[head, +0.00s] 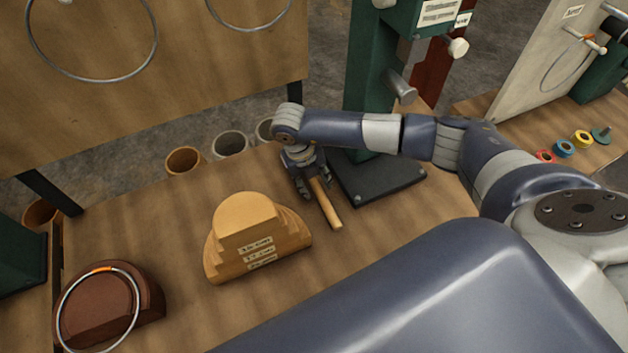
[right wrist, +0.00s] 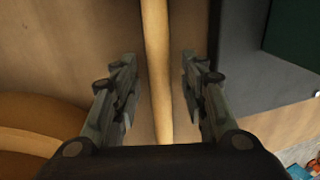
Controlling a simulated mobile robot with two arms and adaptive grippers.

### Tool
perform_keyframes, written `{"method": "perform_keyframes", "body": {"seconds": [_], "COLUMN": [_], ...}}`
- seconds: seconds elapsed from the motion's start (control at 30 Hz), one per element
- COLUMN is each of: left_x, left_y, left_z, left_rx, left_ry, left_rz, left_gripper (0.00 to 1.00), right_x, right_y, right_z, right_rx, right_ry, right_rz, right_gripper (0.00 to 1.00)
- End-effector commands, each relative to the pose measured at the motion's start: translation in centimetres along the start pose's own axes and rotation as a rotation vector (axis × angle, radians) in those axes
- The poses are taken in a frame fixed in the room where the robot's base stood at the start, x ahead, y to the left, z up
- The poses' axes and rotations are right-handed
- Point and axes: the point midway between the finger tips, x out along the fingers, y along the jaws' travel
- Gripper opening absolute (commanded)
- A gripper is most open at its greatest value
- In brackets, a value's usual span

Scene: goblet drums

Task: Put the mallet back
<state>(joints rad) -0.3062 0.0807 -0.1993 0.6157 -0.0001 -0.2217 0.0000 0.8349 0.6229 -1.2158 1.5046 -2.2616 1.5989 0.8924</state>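The mallet shows as a light wooden handle (head: 328,206) lying on the workbench, between the stepped wooden block and the dark base of the green stand. Its head cannot be made out; my right gripper covers that end in the head view. My right gripper (head: 307,188) points down over the handle's far end. In the right wrist view the handle (right wrist: 156,60) runs between the two spread fingers of the right gripper (right wrist: 158,88), with a gap on each side. I cannot tell its exact height above the handle. My left gripper is not in view.
The green stand (head: 370,85) with pegs rises from a dark base plate (head: 378,182) close beside the gripper. A stepped wooden block (head: 245,235) stands left. A brown block with a metal ring (head: 140,300) is at front left. Round tubes (head: 185,161) line the far edge.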

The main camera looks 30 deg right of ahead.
Motion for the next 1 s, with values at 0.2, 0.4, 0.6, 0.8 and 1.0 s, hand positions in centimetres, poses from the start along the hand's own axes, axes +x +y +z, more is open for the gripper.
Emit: {"method": "perform_keyframes", "body": {"seconds": [0.2,0.4,0.6,0.8,1.0], "left_x": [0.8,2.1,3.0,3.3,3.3], "left_y": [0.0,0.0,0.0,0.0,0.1], "left_z": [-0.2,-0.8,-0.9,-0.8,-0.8], "left_rx": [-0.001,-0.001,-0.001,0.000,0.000], "left_ry": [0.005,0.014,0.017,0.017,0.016], "left_rz": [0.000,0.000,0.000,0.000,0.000], "left_gripper": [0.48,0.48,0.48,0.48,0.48], "right_x": [-2.2,-6.4,-10.1,-11.8,-12.1], "right_y": [0.1,0.1,0.1,0.0,0.0], "right_z": [0.2,0.2,0.1,0.1,0.0], "right_rx": [0.000,0.000,0.001,0.000,0.000], "right_ry": [-0.005,-0.006,-0.005,-0.002,0.000], "right_rz": [0.002,0.002,0.001,0.000,0.000], "right_gripper": [0.40,0.40,0.40,0.40,0.40]}}
